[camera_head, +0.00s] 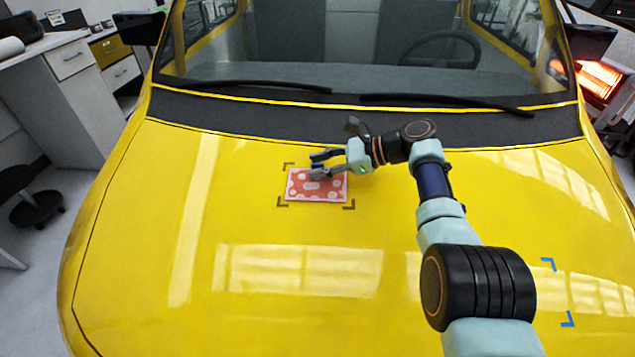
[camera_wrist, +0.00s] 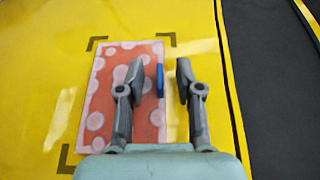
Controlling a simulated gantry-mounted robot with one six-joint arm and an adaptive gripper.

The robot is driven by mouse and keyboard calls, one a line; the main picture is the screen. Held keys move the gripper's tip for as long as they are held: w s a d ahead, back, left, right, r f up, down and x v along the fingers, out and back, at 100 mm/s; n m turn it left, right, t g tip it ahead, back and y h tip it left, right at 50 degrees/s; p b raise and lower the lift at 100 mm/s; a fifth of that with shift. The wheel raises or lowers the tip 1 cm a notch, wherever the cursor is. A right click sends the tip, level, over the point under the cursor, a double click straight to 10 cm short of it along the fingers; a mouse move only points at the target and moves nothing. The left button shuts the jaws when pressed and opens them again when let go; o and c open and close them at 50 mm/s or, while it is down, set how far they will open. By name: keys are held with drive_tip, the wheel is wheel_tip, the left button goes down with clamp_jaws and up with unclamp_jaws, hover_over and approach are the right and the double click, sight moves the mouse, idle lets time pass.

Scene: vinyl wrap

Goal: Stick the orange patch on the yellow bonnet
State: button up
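The orange patch (camera_head: 305,187) with pale pink spots lies on the yellow bonnet (camera_head: 200,270), inside dark corner marks. It also shows in the wrist view (camera_wrist: 104,92), looking flat, with its lower edge partly hidden by my gripper. My gripper (camera_head: 318,164) is over the patch's far edge, with its fingers apart. In the wrist view my gripper (camera_wrist: 159,72) has one finger over the patch and the other over bare yellow bonnet. A small blue strip (camera_wrist: 160,80) shows between the fingers at the patch's edge. I cannot tell whether a finger touches it or the patch.
Blue corner marks (camera_head: 566,318) sit on the bonnet's right side, with bare bonnet between them. The windscreen wipers (camera_head: 450,102) and dark cowl (camera_head: 270,115) lie beyond the patch. The left part of the bonnet is clear.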

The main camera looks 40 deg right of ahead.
drive_tip(key=v, duration=1.2)
drive_tip(key=shift+s, duration=0.1)
